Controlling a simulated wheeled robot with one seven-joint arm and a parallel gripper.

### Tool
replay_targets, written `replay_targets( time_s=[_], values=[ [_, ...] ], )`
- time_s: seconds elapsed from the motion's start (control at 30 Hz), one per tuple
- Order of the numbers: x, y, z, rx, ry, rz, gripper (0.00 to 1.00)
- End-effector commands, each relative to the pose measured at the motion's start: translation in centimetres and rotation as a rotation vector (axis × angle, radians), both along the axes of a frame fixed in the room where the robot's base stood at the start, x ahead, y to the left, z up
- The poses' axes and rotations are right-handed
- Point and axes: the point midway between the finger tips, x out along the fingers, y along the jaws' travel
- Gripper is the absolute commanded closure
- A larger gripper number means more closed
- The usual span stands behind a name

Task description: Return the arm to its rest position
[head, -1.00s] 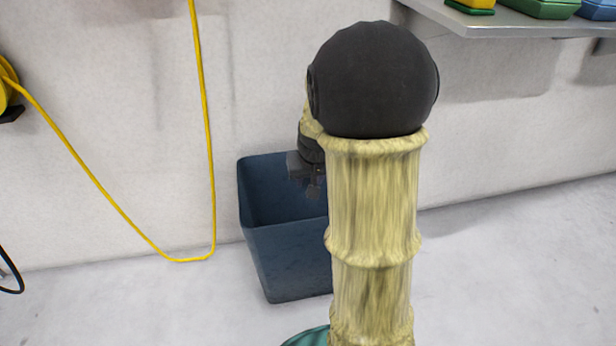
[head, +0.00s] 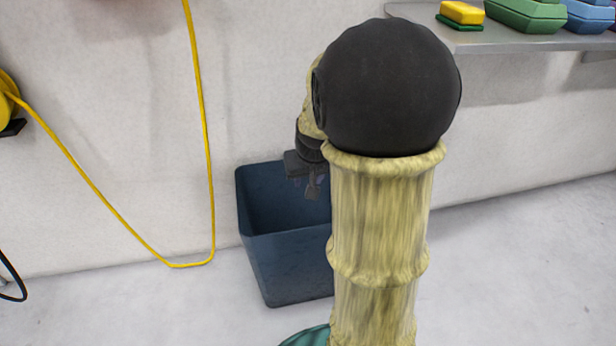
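My arm (head: 378,220), pale yellow with a large black joint, stands upright in the middle of the head view. It hides part of what lies behind it. My gripper (head: 312,190) shows small and dark at the left of the arm, pointing down. It appears in front of or above the opening of a blue bin (head: 290,265). The fingers are too small and dark to tell whether they are open or shut. I see nothing clearly held in them.
A yellow hose (head: 204,130) hangs on the white wall at the left. The pale floor at the right is clear.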

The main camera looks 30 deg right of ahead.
Motion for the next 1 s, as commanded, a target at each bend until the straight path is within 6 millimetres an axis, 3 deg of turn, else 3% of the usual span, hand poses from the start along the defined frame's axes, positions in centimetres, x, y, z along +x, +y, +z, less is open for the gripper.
replay_targets(
  time_s=[0.57,0.77,1.0],
  values=[
    [-0.3,0.7,0.8,0.003,0.005,0.012,0.65],
    [-2.3,4.1,3.9,0.016,0.039,0.071,0.65],
    [-6.3,9.1,7.9,0.026,0.096,0.17,0.65]
  ],
)
